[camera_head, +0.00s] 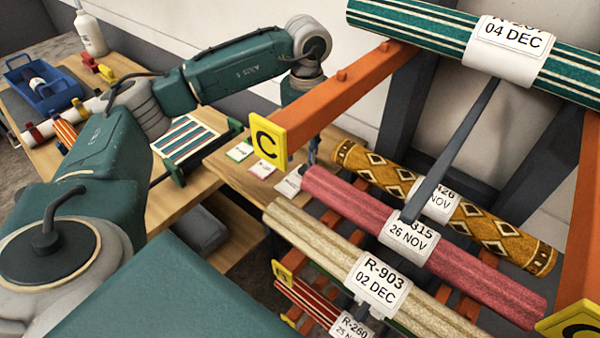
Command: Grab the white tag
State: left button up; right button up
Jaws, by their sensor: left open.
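A plain white tag (288,184) with small dark print lies at the right end of a row on the wooden bench, close to the end of the pink rug roll. Beside it lie a tag with a pink edge (262,169) and a tag with a green edge (239,151). My left gripper (311,158) is open, just above and right of the white tag. The orange rack arm and its yellow C sign hide much of this gripper. I cannot tell whether a fingertip touches the tag. My right gripper is not in view.
Rolled rugs with paper labels, such as the pink roll (430,250) and beige roll (315,243), lie on the rack. The orange rack arm (345,90) with its C sign (267,136) crosses before my left wrist. A blue caddy (45,88) stands far left.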

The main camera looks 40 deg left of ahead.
aim_at(305, 167)
pick_arm(q)
jog(key=shift+a+f+p, duration=0.1)
jog(key=shift+f+p, duration=0.55)
jog(key=shift+f, duration=1.25)
jog(key=c, duration=0.9)
jog(key=shift+w+r, duration=0.1)
